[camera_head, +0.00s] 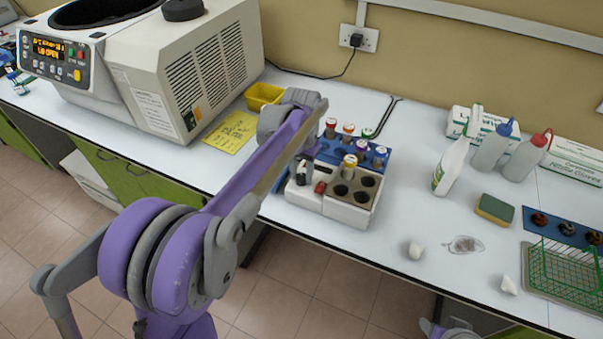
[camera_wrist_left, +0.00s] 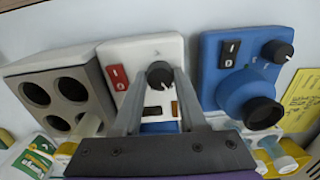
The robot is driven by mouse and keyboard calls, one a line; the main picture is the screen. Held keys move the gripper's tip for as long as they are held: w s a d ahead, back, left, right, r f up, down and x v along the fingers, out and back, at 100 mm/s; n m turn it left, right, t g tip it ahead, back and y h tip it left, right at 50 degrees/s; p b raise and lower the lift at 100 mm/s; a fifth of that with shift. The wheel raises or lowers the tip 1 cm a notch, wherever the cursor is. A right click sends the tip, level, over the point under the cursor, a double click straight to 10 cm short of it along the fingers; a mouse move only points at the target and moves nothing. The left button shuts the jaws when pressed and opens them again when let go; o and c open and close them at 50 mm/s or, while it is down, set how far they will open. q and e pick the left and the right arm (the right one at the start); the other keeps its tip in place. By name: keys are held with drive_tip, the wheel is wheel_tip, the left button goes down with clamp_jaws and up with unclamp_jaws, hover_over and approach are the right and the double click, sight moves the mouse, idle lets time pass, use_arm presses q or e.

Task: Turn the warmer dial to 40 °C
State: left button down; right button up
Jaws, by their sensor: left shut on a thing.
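The warmer (camera_head: 333,208) is a pale block with dark round wells, near the bench's front edge; one well holds a yellow-capped tube. Its white panel (camera_wrist_left: 120,52) carries a red switch (camera_wrist_left: 118,77) and a round black dial (camera_wrist_left: 159,74) with a pale mark. My left gripper (camera_wrist_left: 162,78) comes down over the panel with its two grey fingers on either side of the dial, shut on it. The scale around the dial is too small to read.
A blue rack (camera_head: 330,153) of capped tubes stands just behind the warmer. A blue device (camera_wrist_left: 232,90) with its own dial and black cup is close to the right in the wrist view. The centrifuge (camera_head: 165,75) stands left; bottles (camera_head: 492,148) and a sponge (camera_head: 494,209) are right.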

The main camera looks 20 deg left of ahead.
sight(301, 177)
use_arm(q)
drive_tip(key=shift+m, duration=0.3)
idle(0.4)
drive_tip(key=shift+c, duration=2.3)
unclamp_jaws()
drive_tip(key=shift+r, duration=0.15)
wheel_tip(301, 177, up, 11)
drive_tip(key=shift+f+p, duration=0.2)
drive_tip(key=shift+p, duration=0.15)
drive_tip(key=s+d+f+t, duration=0.1)
drive_tip(key=s+f, duration=0.3)
drive_tip(key=s, duration=0.4)
drive_tip(key=s+d+f+n+t, duration=0.1)
drive_tip(key=s+d+f+t, duration=0.1)
drive_tip(key=s+f, duration=0.3)
drive_tip(key=s+d+f+t, duration=0.1)
drive_tip(key=s+f, duration=0.3)
drive_tip(key=s, duration=0.6)
drive_tip(key=shift+s+d+f+t, duration=0.35)
drive_tip(key=shift+t, duration=0.35)
